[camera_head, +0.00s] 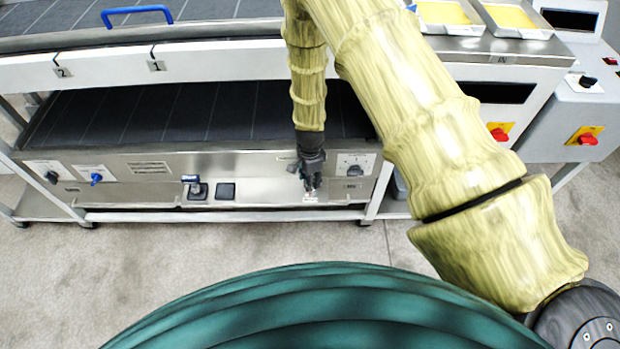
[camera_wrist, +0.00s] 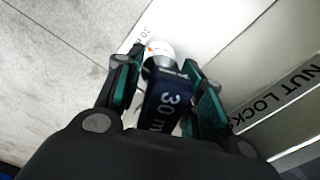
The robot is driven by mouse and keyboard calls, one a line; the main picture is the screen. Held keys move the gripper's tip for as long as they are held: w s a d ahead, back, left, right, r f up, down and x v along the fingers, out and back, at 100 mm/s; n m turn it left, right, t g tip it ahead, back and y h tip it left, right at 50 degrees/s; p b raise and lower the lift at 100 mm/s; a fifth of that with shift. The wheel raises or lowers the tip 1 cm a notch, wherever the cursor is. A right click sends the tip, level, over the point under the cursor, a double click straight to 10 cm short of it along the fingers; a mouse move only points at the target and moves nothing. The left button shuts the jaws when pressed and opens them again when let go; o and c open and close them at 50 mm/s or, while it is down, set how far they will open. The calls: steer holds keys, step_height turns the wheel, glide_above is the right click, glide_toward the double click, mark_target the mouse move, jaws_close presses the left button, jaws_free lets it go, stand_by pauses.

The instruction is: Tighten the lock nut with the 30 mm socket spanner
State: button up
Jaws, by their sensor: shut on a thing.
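My gripper (camera_head: 311,182) reaches down to the front ledge of the machine, right of its middle. In the wrist view my gripper (camera_wrist: 166,78) has its two green-padded fingers on either side of the socket spanner (camera_wrist: 167,103), shut on it. The spanner has a dark blue body marked "30 m", the rest of the marking being cut off by my gripper. Its silvery end (camera_wrist: 160,50) points away from me, beside a partly hidden "30" label on the light surface. I cannot make out the lock nut in either view. A "NUT LOCK" label (camera_wrist: 281,97) lies to the right.
A panel with a dark knob (camera_head: 354,167) is close on the right. The floor (camera_head: 60,275) in front is clear.

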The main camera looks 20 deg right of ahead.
steer(key=shift+r, duration=0.1)
steer(key=shift+r+p, duration=1.7)
steer(key=shift+r, duration=0.7)
steer(key=shift+r, duration=0.1)
